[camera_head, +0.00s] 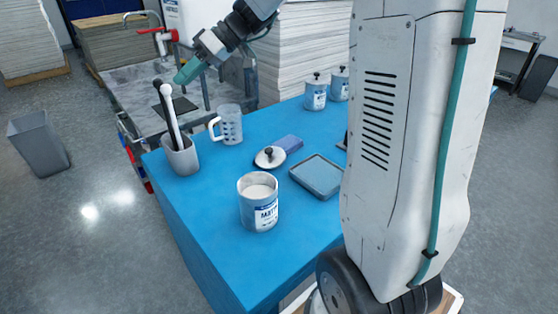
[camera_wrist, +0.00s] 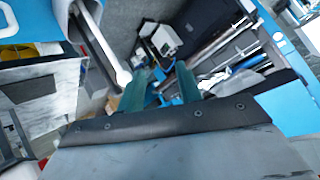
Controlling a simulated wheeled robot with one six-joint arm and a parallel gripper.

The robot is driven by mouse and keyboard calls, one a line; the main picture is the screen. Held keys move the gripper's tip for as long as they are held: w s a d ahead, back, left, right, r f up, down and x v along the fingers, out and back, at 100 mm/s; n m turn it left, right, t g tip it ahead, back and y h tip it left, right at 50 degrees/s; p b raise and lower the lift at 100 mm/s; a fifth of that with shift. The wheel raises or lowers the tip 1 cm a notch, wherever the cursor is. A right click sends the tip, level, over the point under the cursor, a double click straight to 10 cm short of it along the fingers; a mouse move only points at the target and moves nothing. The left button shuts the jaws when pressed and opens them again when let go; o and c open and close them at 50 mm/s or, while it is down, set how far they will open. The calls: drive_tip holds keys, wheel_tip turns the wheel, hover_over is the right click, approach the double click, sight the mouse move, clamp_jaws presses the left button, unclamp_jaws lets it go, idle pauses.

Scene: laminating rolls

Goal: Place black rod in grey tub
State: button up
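A black rod (camera_head: 161,103) and a white rod with a rounded end (camera_head: 168,100) stand tilted, side by side, in a light grey tub-like holder (camera_head: 183,160) at the left corner of the blue table. In the wrist view the white rod's end (camera_wrist: 123,76) lies beside my left fingertip, with a dark rod partly seen along it. My gripper (camera_head: 186,74), with teal fingers, is above and right of the rod tops. Its fingers (camera_wrist: 161,88) are apart with nothing seen between them. A larger grey tub (camera_head: 38,142) stands on the floor at left.
The blue table (camera_head: 205,235) holds a white-handled mug (camera_head: 227,127), an open labelled can (camera_head: 259,205), a lid (camera_head: 269,158), a blue block (camera_head: 288,143), a shallow tray (camera_head: 318,176) and lidded cans (camera_head: 315,95). A metal sink (camera_head: 140,95) and paper stacks stand behind.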

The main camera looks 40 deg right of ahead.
drive_tip(key=s+a+f+m+g+h, duration=0.1)
drive_tip(key=s+a+m+h, duration=0.15)
drive_tip(key=s, duration=0.85)
drive_tip(key=s+a+f+m+g+h, duration=0.2)
drive_tip(key=s+h, duration=0.1)
drive_tip(key=s, duration=0.7)
drive_tip(key=s+d+f+m+h, duration=0.2)
drive_tip(key=s, duration=0.4)
drive_tip(key=s+d+f+m+h, duration=0.1)
drive_tip(key=s+d+f+h, duration=0.1)
drive_tip(key=s, duration=0.4)
drive_tip(key=shift+s+d+f+m+t, duration=0.15)
drive_tip(key=shift+d+f+m+t, duration=0.15)
drive_tip(key=shift+m+t, duration=0.1)
drive_tip(key=shift+h, duration=0.25)
